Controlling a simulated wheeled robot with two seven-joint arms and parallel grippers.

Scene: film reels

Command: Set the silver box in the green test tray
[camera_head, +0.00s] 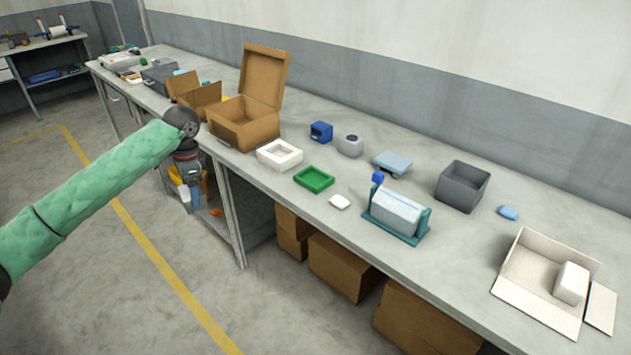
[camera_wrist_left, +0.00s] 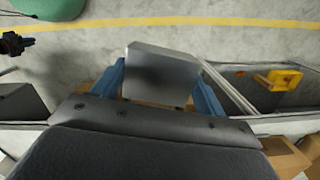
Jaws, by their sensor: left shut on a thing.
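My left gripper (camera_head: 196,190) hangs at the front edge of the bench, left of the green test tray. In the left wrist view its blue fingers (camera_wrist_left: 205,100) are shut on the silver box (camera_wrist_left: 160,70), one finger on each side. In the head view the box cannot be made out clearly at the gripper. The green test tray (camera_head: 314,179) is a shallow, empty rectangle on the bench.
A white tray (camera_head: 279,155) and an open cardboard box (camera_head: 243,125) stand left of the green tray. A white block (camera_head: 340,201) lies to its right, near a teal holder (camera_head: 413,236). A blue box (camera_head: 321,131) and grey rounded object (camera_head: 350,145) stand behind it.

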